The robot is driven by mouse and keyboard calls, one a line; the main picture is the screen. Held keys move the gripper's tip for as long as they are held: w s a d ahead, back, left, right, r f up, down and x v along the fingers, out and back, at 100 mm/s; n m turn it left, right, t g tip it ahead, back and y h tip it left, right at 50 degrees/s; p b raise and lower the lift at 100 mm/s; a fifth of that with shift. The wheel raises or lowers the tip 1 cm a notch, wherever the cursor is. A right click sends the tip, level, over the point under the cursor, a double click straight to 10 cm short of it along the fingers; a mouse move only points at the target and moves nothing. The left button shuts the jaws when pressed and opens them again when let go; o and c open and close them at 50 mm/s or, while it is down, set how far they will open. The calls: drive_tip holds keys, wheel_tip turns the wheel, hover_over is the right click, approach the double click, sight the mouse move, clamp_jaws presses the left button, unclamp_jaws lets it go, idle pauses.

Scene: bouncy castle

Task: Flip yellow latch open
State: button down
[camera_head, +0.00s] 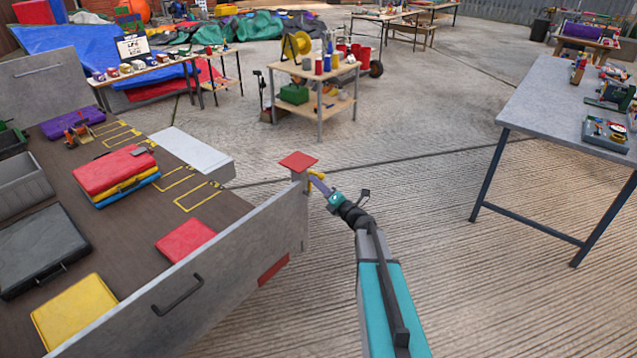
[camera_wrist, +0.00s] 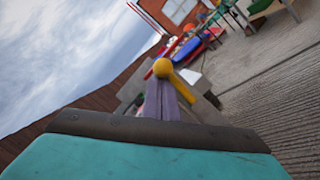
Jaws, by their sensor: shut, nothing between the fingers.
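The yellow latch (camera_head: 316,175) is at the far end corner of the grey side panel (camera_head: 235,262), just below a red square plate (camera_head: 298,161). In the wrist view its round knob and bar (camera_wrist: 163,68) show directly beyond my fingertips. My gripper (camera_head: 320,186) is shut and empty, its purple fingers right beside the latch. In the wrist view the fingers (camera_wrist: 163,95) point at the knob and overlap its lower edge. I cannot tell whether they touch it. The latch's mount is partly hidden behind the fingers.
The brown bed (camera_head: 110,235) behind the panel carries stacked coloured cases (camera_head: 115,172), a dark case (camera_head: 40,248) and a yellow case (camera_head: 73,312). A wooden cart (camera_head: 313,72) stands beyond, and a grey table (camera_head: 560,100) is at right. The concrete between is clear.

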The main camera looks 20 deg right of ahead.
drive_tip(key=s+f+b, duration=0.3)
drive_tip(key=s, duration=0.8)
drive_tip(key=shift+s+a+b, duration=0.15)
drive_tip(key=shift+a+b, duration=0.15)
drive_tip(key=shift+b, duration=0.05)
idle(0.5)
